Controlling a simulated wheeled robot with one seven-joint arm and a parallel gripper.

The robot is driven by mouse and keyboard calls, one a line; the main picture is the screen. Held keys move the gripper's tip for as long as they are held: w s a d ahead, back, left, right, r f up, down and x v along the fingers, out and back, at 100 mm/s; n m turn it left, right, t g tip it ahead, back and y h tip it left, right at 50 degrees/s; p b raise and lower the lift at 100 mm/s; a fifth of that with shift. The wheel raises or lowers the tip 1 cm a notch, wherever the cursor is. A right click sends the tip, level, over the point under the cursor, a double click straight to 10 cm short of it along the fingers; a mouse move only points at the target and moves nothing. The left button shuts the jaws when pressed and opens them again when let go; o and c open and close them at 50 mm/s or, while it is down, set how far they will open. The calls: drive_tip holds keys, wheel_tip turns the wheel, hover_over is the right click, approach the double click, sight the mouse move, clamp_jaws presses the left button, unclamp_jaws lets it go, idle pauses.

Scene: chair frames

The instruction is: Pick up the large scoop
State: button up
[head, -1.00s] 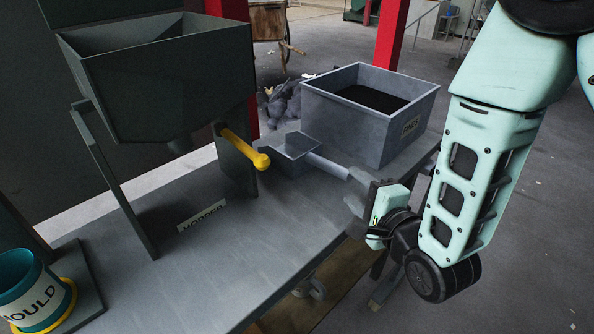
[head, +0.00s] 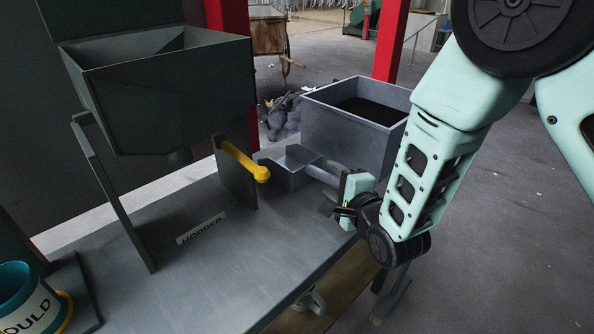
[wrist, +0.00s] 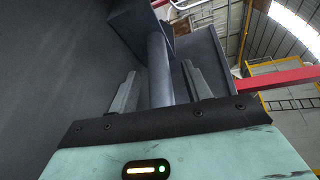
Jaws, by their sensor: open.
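The large scoop (head: 291,168) is a grey metal box-shaped scoop with a straight round handle, lying on the grey table (head: 215,260) in front of the fines bin. Its handle points right, toward my gripper (head: 335,203). In the wrist view the handle (wrist: 159,70) runs between the two fingers of my gripper (wrist: 157,85), with gaps on both sides. My gripper is open around the handle and does not grip it. The far end of the handle is hidden by my gripper in the head view.
The grey bin of dark material (head: 345,135) stands close behind the scoop. The dark hopper (head: 165,90) with its yellow lever (head: 243,160) is to the left. A teal and white mould (head: 30,300) sits at the front left. The table's middle is clear.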

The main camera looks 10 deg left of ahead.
clamp_jaws()
